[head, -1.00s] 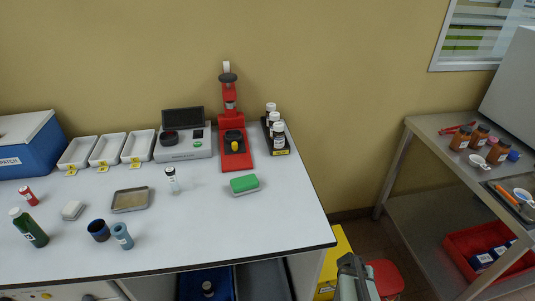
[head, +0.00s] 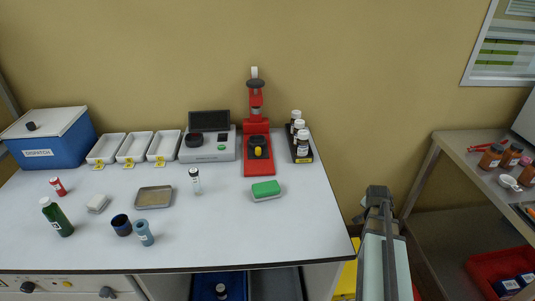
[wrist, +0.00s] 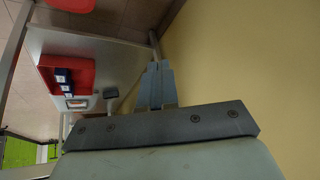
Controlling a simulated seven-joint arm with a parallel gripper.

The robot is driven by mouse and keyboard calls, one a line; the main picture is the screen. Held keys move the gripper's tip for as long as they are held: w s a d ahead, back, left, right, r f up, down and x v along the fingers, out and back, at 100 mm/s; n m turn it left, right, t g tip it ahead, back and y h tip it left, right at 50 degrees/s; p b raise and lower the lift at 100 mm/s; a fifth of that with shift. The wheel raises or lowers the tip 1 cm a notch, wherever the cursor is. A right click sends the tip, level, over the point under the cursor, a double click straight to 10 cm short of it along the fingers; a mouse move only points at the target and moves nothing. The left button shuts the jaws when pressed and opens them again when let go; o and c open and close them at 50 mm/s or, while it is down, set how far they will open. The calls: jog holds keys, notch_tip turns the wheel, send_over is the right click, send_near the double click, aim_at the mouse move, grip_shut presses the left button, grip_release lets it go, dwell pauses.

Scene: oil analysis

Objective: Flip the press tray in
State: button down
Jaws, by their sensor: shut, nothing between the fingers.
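The red press (head: 256,125) stands upright at the back of the white bench, right of the grey analyser. I cannot tell from this distance how far the tray is swung in or out. My gripper (wrist: 154,85) shows in the wrist view with its two fingers together and nothing between them. In the head view my arm is at the lower right, beyond the bench's right end and well apart from the press.
A rack of bottles (head: 299,143) stands close to the right of the press. A green sponge (head: 265,190) lies in front of it. The grey analyser (head: 208,146) is on its left. A steel side table (head: 465,150) is at the right.

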jog(key=w+a+r+t+y, duration=0.1)
jog(key=w+a+r+y, duration=0.1)
jog(key=a+r, duration=0.6)
jog(key=w+a+r+m+t+y, duration=0.1)
jog(key=w+a+r+y, duration=0.1)
jog(key=a+r, duration=0.5)
jog(key=w+a+r+t+y, duration=0.2)
jog(key=a+r, duration=0.6)
jog(key=a, duration=0.2)
jog(key=shift+w+r+m, duration=0.3)
jog(key=shift+w, duration=0.1)
jog(key=s+a+r+y, duration=0.1)
jog(key=s+a+r, duration=0.1)
jog(key=a, duration=0.3)
jog(key=s+a+r+y, duration=0.1)
jog(key=a+r, duration=0.1)
jog(key=a, duration=0.4)
send_near(260, 155)
jog(key=shift+m, duration=0.3)
jog(key=f, duration=0.4)
jog(key=shift+w, duration=0.3)
jog(key=shift+w+a, duration=0.3)
jog(key=shift+w, duration=0.2)
jog(key=shift+w+a, duration=0.25)
jog(key=shift+w, duration=0.3)
jog(key=shift+w+a, duration=0.35)
jog(key=shift+w, duration=0.3)
